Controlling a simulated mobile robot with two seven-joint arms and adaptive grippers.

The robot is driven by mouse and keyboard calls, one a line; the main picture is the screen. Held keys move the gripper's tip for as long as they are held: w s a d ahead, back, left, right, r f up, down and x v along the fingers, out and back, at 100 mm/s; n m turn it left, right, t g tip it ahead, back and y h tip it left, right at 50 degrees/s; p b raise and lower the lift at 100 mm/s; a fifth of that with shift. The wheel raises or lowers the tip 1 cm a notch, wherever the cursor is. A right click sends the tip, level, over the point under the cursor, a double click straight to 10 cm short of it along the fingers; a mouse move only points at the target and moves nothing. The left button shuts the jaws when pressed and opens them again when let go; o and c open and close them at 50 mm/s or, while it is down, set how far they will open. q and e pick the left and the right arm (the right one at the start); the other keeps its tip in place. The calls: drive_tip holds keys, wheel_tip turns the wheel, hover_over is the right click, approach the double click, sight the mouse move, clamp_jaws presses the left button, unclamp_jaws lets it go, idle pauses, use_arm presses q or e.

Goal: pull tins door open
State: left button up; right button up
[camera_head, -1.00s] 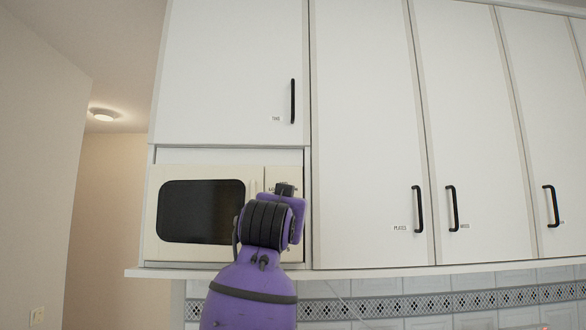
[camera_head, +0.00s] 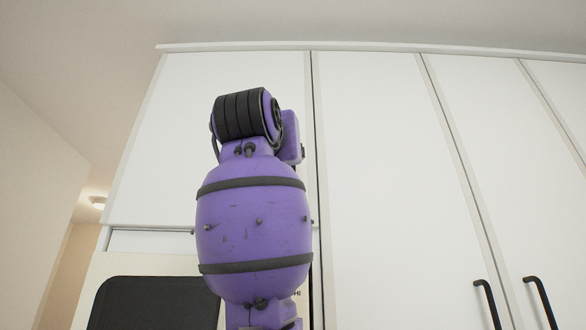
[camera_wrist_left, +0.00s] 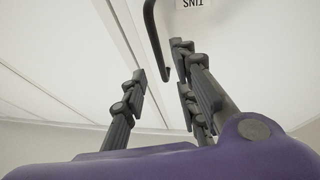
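The white tins door (camera_head: 165,140) is the upper left cupboard door and looks shut. In the head view my purple left arm covers its handle and label. In the left wrist view the black tins handle (camera_wrist_left: 152,35) comes down from the top edge, beside an upside-down TINS label (camera_wrist_left: 194,3). My left gripper (camera_wrist_left: 160,68) is open, with one finger to the left of the handle's end and the others to its right. I see no clear contact. The gripper itself is hidden in the head view. My right gripper is not in view.
A cream microwave with a dark window (camera_head: 152,303) stands below the tins door. A tall white door (camera_head: 385,170) adjoins on the right, and black handles (camera_head: 487,300) stick out from doors at the lower right.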

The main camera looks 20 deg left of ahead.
use_arm(q)
drive_tip(key=x, duration=0.5)
drive_tip(key=shift+w+f, duration=0.1)
drive_tip(key=shift+w, duration=0.2)
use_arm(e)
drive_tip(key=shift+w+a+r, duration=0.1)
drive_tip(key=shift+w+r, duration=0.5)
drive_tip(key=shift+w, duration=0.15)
use_arm(q)
clamp_jaws()
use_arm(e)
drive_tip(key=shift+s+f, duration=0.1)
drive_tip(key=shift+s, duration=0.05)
